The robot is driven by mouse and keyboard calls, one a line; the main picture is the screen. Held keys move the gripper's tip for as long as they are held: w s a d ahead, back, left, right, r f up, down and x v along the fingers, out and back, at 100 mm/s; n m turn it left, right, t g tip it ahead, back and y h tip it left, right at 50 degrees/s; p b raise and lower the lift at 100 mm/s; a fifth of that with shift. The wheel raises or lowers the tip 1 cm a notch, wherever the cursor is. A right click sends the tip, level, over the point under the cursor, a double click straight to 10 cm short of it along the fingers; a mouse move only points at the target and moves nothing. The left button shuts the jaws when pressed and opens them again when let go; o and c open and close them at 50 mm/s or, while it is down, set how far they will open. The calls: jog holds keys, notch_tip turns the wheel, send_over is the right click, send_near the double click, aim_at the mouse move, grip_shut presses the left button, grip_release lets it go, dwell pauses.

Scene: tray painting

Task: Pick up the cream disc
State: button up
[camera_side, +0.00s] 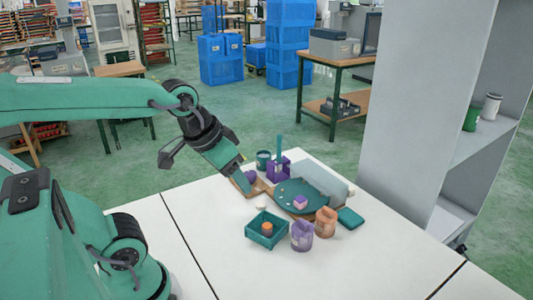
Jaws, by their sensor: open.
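My gripper (238,183) reaches down from the left, with its tip by the left end of a teal palette-shaped tray (308,212). It is open, and I see nothing held in it. I cannot single out the cream disc for sure. A small pale spot (262,205) left of the tray may be it, but it is too small to tell. Small pale dabs also show on the tray. A small pink and purple block (300,202) sits on the tray. A purple piece (251,176) lies close to the gripper's tip.
A teal square box (250,237) with an orange piece in it stands in front. A purple cup (302,236) and an orange cup (326,222) stand beside it. A purple holder (279,167) and a grey block (322,182) stand behind. The front left table is clear.

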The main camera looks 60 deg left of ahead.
jog(key=w+a+f+n+g, duration=0.2)
jog(key=w+a+n, duration=0.15)
jog(key=w, duration=0.25)
jog(key=n+g, duration=0.3)
jog(key=n, duration=0.3)
send_near(261, 204)
jog(key=shift+s+a, duration=0.15)
jog(key=shift+s, duration=0.05)
jog(key=shift+w+a+f, duration=0.1)
jog(key=shift+a+f, duration=0.05)
jog(key=shift+f, duration=0.15)
jog(key=shift+f, duration=0.1)
jog(key=shift+f, duration=1.2)
jog(key=shift+f, duration=0.1)
jog(key=shift+w+f, duration=0.2)
jog(key=shift+f, duration=2.25)
